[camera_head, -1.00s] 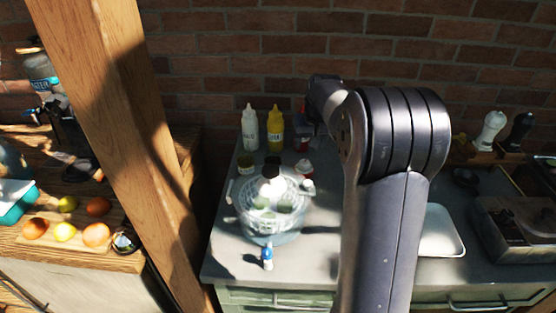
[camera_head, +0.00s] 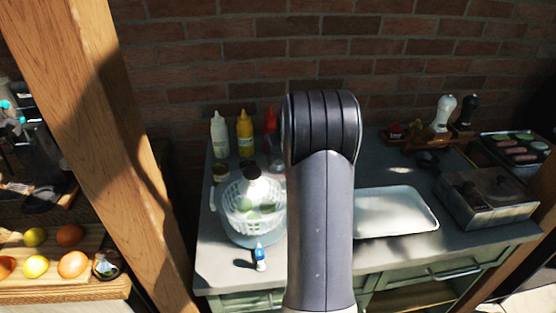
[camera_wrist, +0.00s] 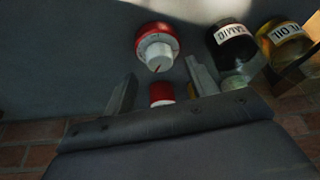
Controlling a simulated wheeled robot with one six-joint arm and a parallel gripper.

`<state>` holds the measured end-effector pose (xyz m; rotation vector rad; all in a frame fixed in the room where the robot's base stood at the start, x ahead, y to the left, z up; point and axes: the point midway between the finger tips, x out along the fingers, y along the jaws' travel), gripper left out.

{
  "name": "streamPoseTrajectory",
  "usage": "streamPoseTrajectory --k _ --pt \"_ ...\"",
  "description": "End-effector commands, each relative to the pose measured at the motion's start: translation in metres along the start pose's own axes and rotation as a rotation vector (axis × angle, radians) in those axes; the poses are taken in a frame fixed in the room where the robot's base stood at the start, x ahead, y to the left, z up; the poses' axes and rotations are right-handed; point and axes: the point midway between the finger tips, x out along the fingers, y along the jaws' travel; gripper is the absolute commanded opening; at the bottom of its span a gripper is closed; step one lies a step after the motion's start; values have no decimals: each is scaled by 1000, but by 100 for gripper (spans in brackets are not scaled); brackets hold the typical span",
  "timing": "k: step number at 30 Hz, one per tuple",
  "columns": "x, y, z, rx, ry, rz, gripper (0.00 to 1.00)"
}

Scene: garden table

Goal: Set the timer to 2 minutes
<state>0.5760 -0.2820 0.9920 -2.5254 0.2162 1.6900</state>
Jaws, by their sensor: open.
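The timer (camera_wrist: 157,46) shows in the wrist view as a round red body with a white dial and a raised white knob bearing a red mark. It stands on the grey counter, just beyond my gripper (camera_wrist: 161,86). The two fingers are spread apart with the timer ahead of the gap between them, and no contact is visible. The dial's reading is too small to make out. In the head view my arm hides both the timer and my gripper.
In the wrist view, a dark jar (camera_wrist: 231,44) and an oil jar (camera_wrist: 284,42) stand right of the timer. A red-and-white object (camera_wrist: 161,94) shows between the fingers. In the head view, a white basket (camera_head: 240,208) and yellow bottle (camera_head: 245,135) stand left; a white tray (camera_head: 400,212) lies right.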

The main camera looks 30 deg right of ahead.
Motion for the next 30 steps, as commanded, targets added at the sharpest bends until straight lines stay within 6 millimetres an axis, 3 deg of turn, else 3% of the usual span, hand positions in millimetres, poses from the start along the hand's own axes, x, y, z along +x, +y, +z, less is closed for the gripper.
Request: streamPoseTrajectory --k 7,18,30 --pt "28 0 0 0 0 0 55" --pt "33 0 0 0 2 0 54" --pt "33 0 0 0 1 0 21"
